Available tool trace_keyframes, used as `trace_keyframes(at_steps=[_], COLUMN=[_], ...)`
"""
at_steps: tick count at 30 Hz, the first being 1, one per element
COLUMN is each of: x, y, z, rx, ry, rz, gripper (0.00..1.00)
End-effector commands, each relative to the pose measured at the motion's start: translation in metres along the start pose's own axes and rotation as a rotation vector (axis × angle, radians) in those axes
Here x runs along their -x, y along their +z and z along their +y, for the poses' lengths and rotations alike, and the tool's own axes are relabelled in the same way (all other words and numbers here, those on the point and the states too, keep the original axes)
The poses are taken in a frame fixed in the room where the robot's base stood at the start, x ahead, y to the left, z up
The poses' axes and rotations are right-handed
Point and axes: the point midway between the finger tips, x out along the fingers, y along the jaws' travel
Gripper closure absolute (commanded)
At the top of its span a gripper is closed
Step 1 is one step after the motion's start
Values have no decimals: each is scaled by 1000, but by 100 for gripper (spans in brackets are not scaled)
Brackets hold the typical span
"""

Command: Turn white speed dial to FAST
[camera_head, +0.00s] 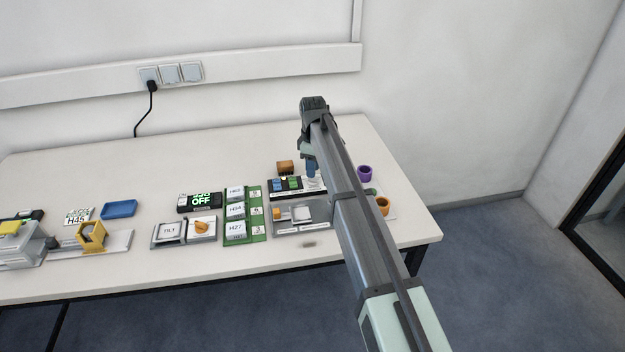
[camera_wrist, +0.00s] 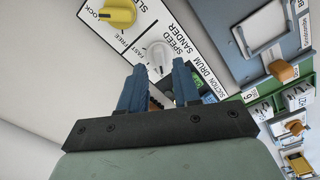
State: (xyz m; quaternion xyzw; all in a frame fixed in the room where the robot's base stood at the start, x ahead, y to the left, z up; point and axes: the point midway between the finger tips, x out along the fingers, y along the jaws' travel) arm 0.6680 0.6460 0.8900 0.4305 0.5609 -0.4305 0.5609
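The white speed dial (camera_wrist: 158,56) shows in the wrist view on a white panel (camera_wrist: 188,58) lettered SPEED and DRUM SANDER. FAST is printed to the left of the dial; I cannot tell exactly where its pointer stands. A yellow knob (camera_wrist: 117,14) with LOCK and FREE marks sits on the same panel. My gripper (camera_wrist: 159,72) is open, its two blue fingers apart, with the dial seen just beyond and between the fingertips. No clear contact shows. In the head view my gripper (camera_head: 311,172) points down over the right part of the table, and my arm hides the dial.
Left are a green rack (camera_head: 257,218) with labelled boxes, a black OFF display (camera_head: 199,201) and a blue tray (camera_head: 119,209). The back of the table (camera_head: 230,150) is clear.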

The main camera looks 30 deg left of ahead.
Motion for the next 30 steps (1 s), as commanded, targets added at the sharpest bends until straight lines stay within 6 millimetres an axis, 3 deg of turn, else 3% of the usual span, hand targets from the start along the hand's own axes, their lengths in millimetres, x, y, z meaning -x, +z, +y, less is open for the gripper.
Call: trace_keyframes(at_steps=[30], x=[-21], y=[0], z=[0], rx=[0], ry=[0], rz=[0], gripper=[68])
